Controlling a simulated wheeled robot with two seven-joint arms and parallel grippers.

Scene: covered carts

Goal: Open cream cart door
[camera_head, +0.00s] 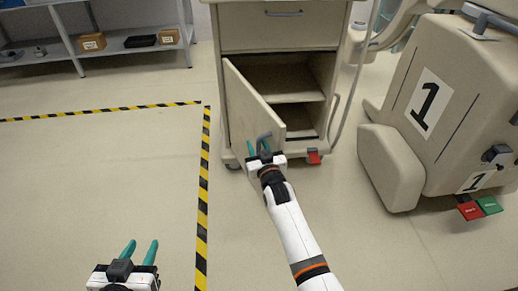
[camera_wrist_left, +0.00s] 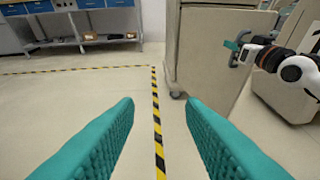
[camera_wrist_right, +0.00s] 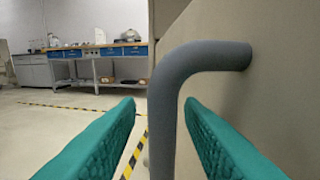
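The cream cart (camera_head: 281,33) stands at top centre in the head view. Its lower door (camera_head: 246,112) is partly open, swung out from the left side, and bare shelves (camera_head: 289,92) show inside. The grey door handle (camera_head: 264,139) is near the door's free edge. My right gripper (camera_head: 264,152) is at the handle. In the right wrist view the handle (camera_wrist_right: 166,110) stands between its two spread teal fingers, with gaps visible beside it. The door (camera_wrist_left: 215,60) also shows in the left wrist view. My left gripper (camera_head: 139,252) is open and empty at lower left, away from the cart.
A large cream machine marked 1 (camera_head: 440,105) stands right of the cart, with red and green pedals (camera_head: 479,208). A red pedal (camera_head: 313,156) is at the cart's base. A shelf unit (camera_head: 115,43) is at back left. The taped floor area (camera_head: 90,170) is clear.

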